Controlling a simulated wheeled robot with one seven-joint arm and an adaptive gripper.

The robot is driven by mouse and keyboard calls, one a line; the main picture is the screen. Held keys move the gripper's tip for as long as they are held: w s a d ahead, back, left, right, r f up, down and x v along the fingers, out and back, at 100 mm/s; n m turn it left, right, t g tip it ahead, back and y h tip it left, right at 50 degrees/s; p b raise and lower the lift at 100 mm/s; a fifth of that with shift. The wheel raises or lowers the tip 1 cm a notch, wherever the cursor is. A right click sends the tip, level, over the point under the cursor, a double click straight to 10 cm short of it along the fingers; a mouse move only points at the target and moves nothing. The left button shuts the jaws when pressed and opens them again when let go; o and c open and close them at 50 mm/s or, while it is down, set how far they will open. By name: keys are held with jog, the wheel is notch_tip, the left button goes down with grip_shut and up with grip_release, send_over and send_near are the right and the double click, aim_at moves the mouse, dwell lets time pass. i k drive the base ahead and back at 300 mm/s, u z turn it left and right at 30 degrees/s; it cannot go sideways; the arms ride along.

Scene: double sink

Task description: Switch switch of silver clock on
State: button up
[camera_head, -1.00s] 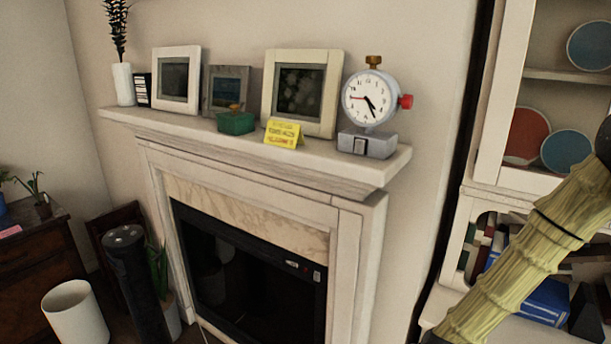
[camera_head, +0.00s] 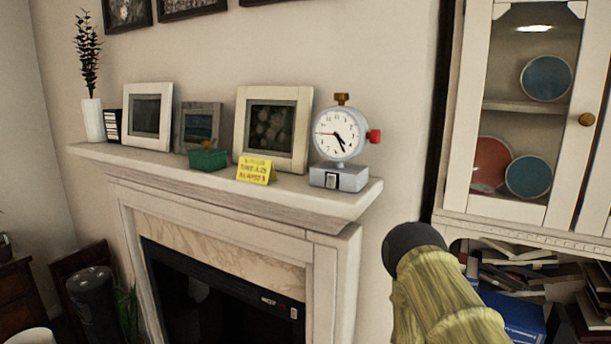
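The silver clock (camera_head: 339,140) stands upright at the right end of the white mantel shelf (camera_head: 230,192). It has a round white dial, a brass knob on top and a red knob on its right side. Its grey box base carries a small dark switch (camera_head: 330,181) on the front; I cannot tell the switch's position. My arm, yellow-green and ribbed with a dark rounded end, rises at the lower right, below and right of the clock and apart from it in the picture. My gripper's fingers do not show.
A yellow folded card (camera_head: 255,170) and a green box (camera_head: 208,159) stand left of the clock, with picture frames (camera_head: 272,130) behind. A glass-door cabinet (camera_head: 522,110) stands at the right. The wall between clock and cabinet is bare.

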aim_at(330, 178)
jog(key=u, duration=1.45)
jog(key=k, duration=0.9)
jog(key=z, duration=0.85)
jog(key=i, duration=0.5)
